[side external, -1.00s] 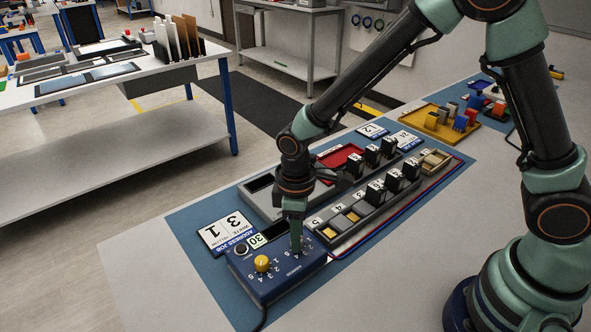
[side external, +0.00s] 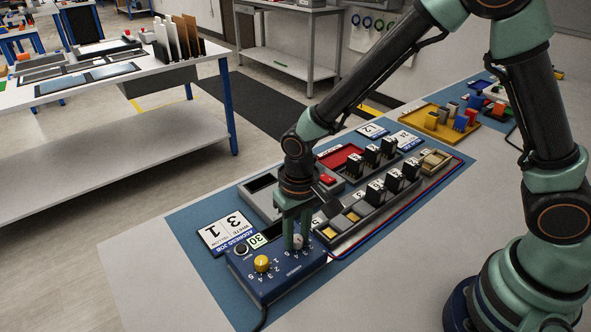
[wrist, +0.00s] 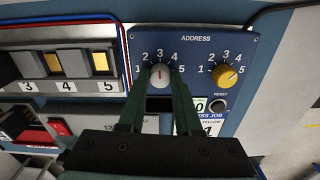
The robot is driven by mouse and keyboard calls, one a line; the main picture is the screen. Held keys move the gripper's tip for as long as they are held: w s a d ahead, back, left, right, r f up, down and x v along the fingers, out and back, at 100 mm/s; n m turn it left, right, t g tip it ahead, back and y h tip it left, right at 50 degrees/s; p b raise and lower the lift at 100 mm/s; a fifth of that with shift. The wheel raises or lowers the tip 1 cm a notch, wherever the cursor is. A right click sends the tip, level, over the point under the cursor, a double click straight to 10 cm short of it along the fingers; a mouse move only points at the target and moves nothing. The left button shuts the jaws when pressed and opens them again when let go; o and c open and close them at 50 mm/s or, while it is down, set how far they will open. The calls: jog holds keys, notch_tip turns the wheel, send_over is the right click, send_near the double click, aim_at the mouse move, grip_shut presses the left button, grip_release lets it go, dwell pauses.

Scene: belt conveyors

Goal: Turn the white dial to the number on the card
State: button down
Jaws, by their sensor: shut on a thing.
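The white dial (wrist: 160,76) is on the blue address box (wrist: 194,41), inside an arc of numbers 1 to 5. Its red mark points up at or close to 3 in the wrist view. My gripper (wrist: 161,79) is shut on the white dial, one finger on each side; it also shows from the side (side external: 297,243). The job card (side external: 226,232) lies behind the box, upside down in the side view. It shows 3 and 1, with small white and yellow labels. In the wrist view my gripper hides part of the card.
A yellow dial (wrist: 224,75) sits beside the white one, with a reset button (wrist: 217,106) near it. A small display (side external: 257,240) reads 30. Racks with black blocks (side external: 376,193) stand behind the box. A yellow tray (side external: 437,122) is farther back.

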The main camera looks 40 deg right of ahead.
aim_at(299, 238)
jog(key=shift+w+d+r+m, duration=0.1)
jog(key=shift+w+m, duration=0.1)
jog(key=shift+m, duration=0.5)
jog(key=c, duration=0.9)
grip_release()
jog(key=shift+s, duration=0.1)
notch_tip(299, 238, up, 12)
jog(key=shift+s+r, duration=0.1)
jog(key=shift+s, duration=0.05)
